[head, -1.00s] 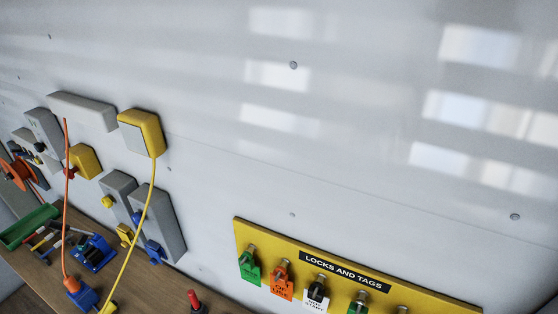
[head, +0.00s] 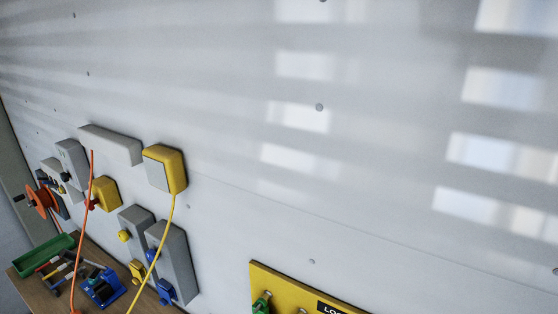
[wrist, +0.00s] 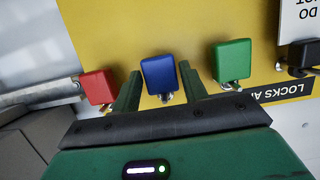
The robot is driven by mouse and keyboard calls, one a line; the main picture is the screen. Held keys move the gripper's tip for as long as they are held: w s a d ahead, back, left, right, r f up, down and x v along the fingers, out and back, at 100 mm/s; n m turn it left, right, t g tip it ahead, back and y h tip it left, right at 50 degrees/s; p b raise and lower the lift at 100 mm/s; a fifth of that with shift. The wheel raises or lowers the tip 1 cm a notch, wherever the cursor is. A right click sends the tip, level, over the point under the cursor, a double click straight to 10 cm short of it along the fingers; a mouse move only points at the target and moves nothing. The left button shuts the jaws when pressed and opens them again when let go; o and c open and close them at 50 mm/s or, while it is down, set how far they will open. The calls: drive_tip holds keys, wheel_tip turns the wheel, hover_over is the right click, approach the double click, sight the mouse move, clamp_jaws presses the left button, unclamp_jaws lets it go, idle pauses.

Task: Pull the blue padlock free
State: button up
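The blue padlock (wrist: 158,75) hangs at the edge of a yellow board in the wrist view, with part of its metal shackle showing below its body. My gripper (wrist: 159,68) has its two green fingers on either side of it. The fingers stand apart with a gap showing beside the padlock, so I see no grip on it. How deep the fingers reach around it is hard to tell. My gripper is not in the head view.
A red padlock (wrist: 98,87) hangs left of the blue one and a green padlock (wrist: 232,60) right of it, both close to my fingers. A black padlock (wrist: 303,55) and white tag are farther right. The yellow board (head: 285,284) is mostly cut off in the head view.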

drive_tip(key=c, duration=0.6)
drive_tip(key=shift+s+a, duration=0.1)
drive_tip(key=shift+s, duration=0.05)
drive_tip(key=s+a, duration=0.6)
drive_tip(key=s, duration=0.2)
drive_tip(key=shift+s+p, duration=0.2)
drive_tip(key=shift+p, duration=0.25)
idle(0.3)
